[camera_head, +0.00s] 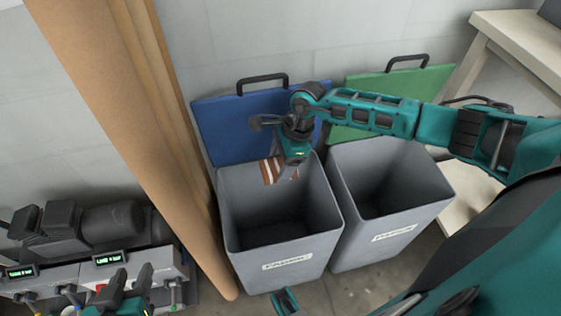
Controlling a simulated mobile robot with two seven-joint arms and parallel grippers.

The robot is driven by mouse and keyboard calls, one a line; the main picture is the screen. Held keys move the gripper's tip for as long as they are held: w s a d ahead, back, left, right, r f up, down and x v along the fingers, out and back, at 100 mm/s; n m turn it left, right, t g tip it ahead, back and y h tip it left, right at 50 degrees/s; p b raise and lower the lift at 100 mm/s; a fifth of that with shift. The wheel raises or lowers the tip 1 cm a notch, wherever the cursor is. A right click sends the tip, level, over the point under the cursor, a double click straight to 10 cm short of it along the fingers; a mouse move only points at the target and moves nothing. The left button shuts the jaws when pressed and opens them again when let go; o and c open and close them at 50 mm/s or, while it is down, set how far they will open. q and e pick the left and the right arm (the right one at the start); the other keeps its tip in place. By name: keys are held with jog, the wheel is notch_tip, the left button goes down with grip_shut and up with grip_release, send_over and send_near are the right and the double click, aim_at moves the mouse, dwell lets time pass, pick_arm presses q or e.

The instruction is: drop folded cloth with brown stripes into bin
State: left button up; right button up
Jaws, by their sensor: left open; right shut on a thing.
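The folded cloth with brown stripes (271,170) is white and brown and hangs below my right gripper (284,166). My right gripper is shut on it, and its body hides part of the cloth. The cloth appears over the back part of the left grey bin (285,250), near its back rim; its exact height above the rim is hard to tell. This bin has a blue lid (222,125) standing open behind it. The visible inside of the bin looks dark and empty. My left gripper (131,280) is open and empty at the bottom left, in front of the machine.
A second grey bin (390,225) with a raised green lid (405,88) stands close on the right. Tall brown rolls or posts (120,110) lean beside the left bin. A machine with motors (95,230) and displays is at lower left, a pale bench (525,45) at upper right.

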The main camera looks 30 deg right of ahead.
pick_arm(q)
jog(key=f+b, duration=0.3)
jog(key=f, duration=0.1)
jog(key=shift+s+f, duration=0.1)
jog(key=shift+s, duration=0.15)
pick_arm(e)
notch_tip(320, 180, down, 5)
jog(key=shift+r, duration=0.2)
jog(key=o, duration=1.1)
pick_arm(q)
notch_tip(320, 180, up, 3)
jog(key=p, duration=0.2)
jog(key=shift+w+p, duration=0.1)
jog(key=shift+p, duration=0.3)
pick_arm(e)
jog(key=v, duration=1.3)
jog(key=shift+w, duration=0.1)
jog(key=shift+a, duration=0.1)
